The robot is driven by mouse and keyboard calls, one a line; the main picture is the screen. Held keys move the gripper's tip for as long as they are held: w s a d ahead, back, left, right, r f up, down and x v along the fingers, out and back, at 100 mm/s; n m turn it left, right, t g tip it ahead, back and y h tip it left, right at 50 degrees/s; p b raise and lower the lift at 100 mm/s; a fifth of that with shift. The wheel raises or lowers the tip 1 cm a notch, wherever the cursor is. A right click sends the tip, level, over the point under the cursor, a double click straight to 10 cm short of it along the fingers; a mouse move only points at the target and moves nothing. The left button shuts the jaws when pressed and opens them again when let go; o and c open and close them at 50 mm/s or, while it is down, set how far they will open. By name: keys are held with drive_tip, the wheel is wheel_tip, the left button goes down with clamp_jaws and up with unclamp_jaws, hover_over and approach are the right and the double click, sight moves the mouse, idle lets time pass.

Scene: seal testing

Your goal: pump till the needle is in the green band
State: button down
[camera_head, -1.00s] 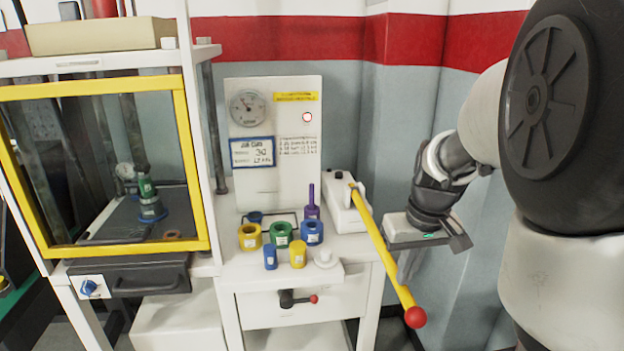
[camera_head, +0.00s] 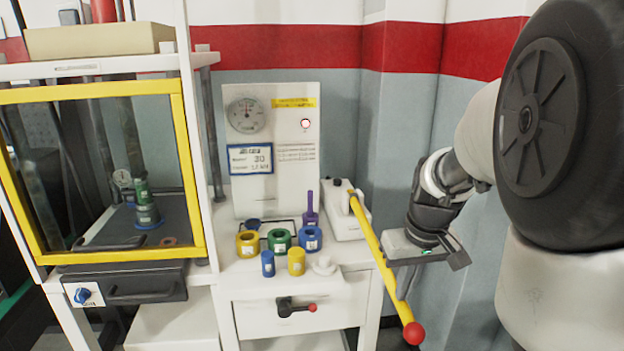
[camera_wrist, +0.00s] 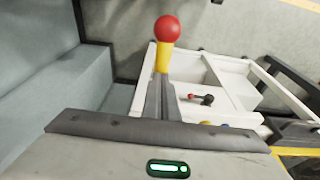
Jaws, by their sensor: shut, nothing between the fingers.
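The pump lever (camera_head: 378,251) is a yellow bar with a red ball end (camera_head: 414,333). It slopes down toward me from the white pump body (camera_head: 343,214) on the bench's right side. My gripper (camera_head: 402,287) is shut and empty, its fingers at the lever's right side near the ball. In the wrist view my fingers (camera_wrist: 161,98) overlap the line of the lever, whose yellow end (camera_wrist: 163,58) and red ball show beyond them. I cannot tell whether they touch it. The round gauge (camera_head: 246,115) is on the upright white panel; its needle reading and green band are too small to make out.
A job card (camera_head: 251,159) reading 30 hangs below the gauge, beside a small red-lit lamp (camera_head: 305,124). Colored rings and small cylinders stand on the bench left of the lever. A red-tipped valve handle (camera_head: 296,306) is below. A yellow-framed cabinet (camera_head: 190,170) stands at left.

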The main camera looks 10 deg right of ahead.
drive_tip(key=shift+f, duration=0.4)
drive_tip(key=shift+r, duration=0.1)
drive_tip(key=s+r+p, duration=0.1)
drive_tip(key=r+p, duration=0.6)
drive_tip(key=r, duration=0.3)
drive_tip(key=s+r+p, duration=0.2)
drive_tip(key=r+p, duration=0.5)
drive_tip(key=r, duration=0.3)
drive_tip(key=shift+s, duration=0.25)
drive_tip(key=shift+r, duration=0.1)
